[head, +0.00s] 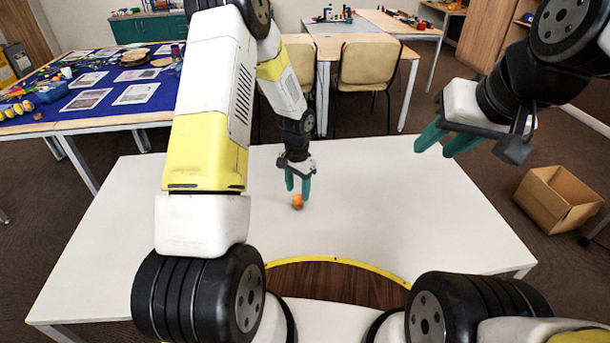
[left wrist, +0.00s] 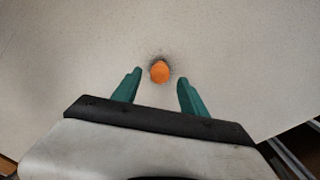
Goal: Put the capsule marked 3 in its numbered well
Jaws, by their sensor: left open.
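A small orange piece (head: 297,202) rests on the white table (head: 400,205), just below and beyond my left fingertips. It may be the capsule, but I cannot read any number on it. In the left wrist view the orange piece (left wrist: 160,72) shows ahead of and between the two green fingers, with a dark, blurry patch around it. My left gripper (head: 298,188) points down, open and empty, with its fingers (left wrist: 160,79) spread apart. My right gripper (head: 432,150) is raised above the table's right side, fingers apart and empty. I see no numbered wells; my left arm hides part of the table.
The white table is otherwise bare in the visible area. A curved yellow edge (head: 340,259) borders its near side. A cardboard box (head: 558,197) stands on the floor at right. A blue-covered table (head: 50,112) with cards stands back left, and chairs (head: 367,68) stand behind.

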